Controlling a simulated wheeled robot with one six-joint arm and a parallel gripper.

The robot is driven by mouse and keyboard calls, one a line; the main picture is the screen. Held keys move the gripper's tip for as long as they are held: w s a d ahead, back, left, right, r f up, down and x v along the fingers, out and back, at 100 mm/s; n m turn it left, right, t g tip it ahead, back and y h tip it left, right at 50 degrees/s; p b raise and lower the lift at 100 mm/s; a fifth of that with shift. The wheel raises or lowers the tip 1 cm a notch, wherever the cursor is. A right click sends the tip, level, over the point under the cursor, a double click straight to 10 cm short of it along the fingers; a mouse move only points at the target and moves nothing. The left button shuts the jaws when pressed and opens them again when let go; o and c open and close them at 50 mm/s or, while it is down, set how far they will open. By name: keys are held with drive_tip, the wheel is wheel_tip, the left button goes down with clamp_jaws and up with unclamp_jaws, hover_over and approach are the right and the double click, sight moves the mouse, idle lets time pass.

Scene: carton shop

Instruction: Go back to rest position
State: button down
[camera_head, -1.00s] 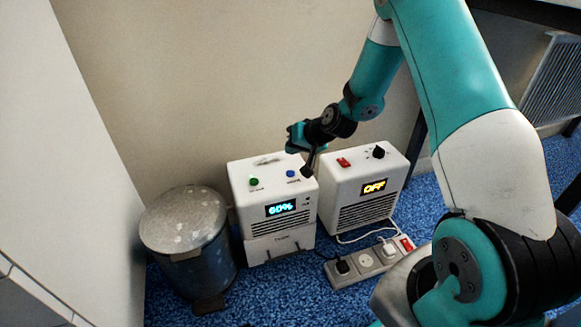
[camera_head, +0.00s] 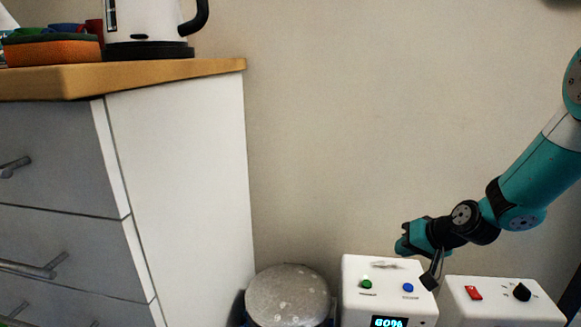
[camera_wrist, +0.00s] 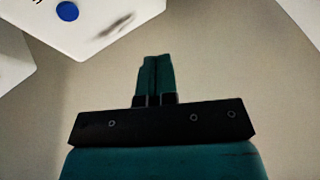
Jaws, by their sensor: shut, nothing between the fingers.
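My gripper (camera_head: 402,245) is shut and empty in the head view. The white box's top (camera_wrist: 105,18) with the blue button (camera_wrist: 67,11) shows at the upper left there, apart from the fingers.
A second white box (camera_head: 500,308) with a red switch (camera_head: 473,293) and black knob (camera_head: 522,292) stands to the right. A lidded metal bin (camera_head: 287,296) stands left of the boxes. A drawer cabinet (camera_head: 190,180) carries a kettle (camera_head: 145,20) and sponge (camera_head: 52,51). Plain wall fills the middle.

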drive_tip(key=s+a+r+n+g+y+p, duration=0.1)
drive_tip(key=s+a+r+n+g+p, duration=0.15)
drive_tip(key=s+a+r, duration=0.6)
drive_tip(key=s+a+r+n+g+h+p, duration=0.1)
drive_tip(key=s+a+r+n+g+p, duration=0.15)
drive_tip(key=s+r, duration=0.75)
drive_tip(key=s+a+r+n+g+h+p, duration=0.1)
drive_tip(key=s+a+r+n+g+p, duration=0.25)
drive_tip(key=s, duration=0.95)
wheel_tip(320, 180, up, 38)
drive_tip(key=t+p, duration=0.1)
drive_tip(key=p, duration=3.3)
drive_tip(key=shift+w+d+n+p, duration=0.15)
drive_tip(key=shift+n+p, duration=0.2)
drive_tip(key=shift+p, duration=0.05)
drive_tip(key=shift+d, duration=0.1)
